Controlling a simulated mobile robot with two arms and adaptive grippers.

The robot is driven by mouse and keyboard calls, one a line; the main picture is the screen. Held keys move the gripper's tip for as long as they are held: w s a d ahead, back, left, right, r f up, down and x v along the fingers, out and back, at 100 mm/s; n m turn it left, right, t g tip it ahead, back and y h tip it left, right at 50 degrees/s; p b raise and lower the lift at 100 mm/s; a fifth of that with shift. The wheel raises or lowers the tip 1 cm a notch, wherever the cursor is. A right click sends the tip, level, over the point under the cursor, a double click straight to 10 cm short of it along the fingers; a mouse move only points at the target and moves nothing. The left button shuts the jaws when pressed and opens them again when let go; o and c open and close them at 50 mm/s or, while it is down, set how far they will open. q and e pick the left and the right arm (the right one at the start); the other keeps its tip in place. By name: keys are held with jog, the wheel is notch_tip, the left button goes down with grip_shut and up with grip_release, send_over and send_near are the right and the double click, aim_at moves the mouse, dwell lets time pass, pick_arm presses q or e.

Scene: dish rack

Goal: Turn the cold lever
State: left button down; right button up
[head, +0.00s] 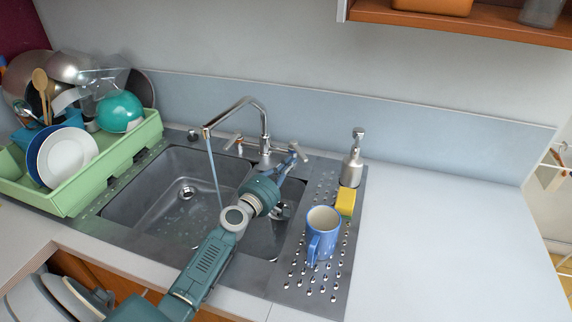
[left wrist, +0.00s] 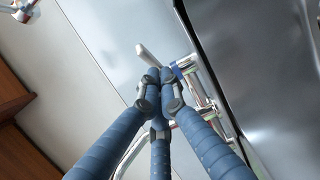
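The cold lever (head: 297,150) is the metal handle on the right of the faucet (head: 265,125). In the left wrist view the lever (left wrist: 147,55) shows just beyond my fingertips, with a blue band near its base. My left gripper (head: 288,162) reaches over the sink to this lever. Its blue fingers (left wrist: 160,76) are drawn together at the tips, right by the lever; I cannot tell whether they touch it. Water runs from the spout. The other lever (head: 234,142) stands left of the faucet. My right gripper is not in view.
A green dish rack (head: 110,158) with dishes is on the left. A blue mug (head: 322,238), a yellow sponge (head: 345,202) and a soap dispenser (head: 352,165) stand right of the sink (head: 150,195). The counter (head: 440,235) farther right is clear.

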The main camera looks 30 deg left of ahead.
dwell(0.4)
pick_arm(q)
jog(key=s, duration=1.2)
jog(key=shift+r, duration=0.1)
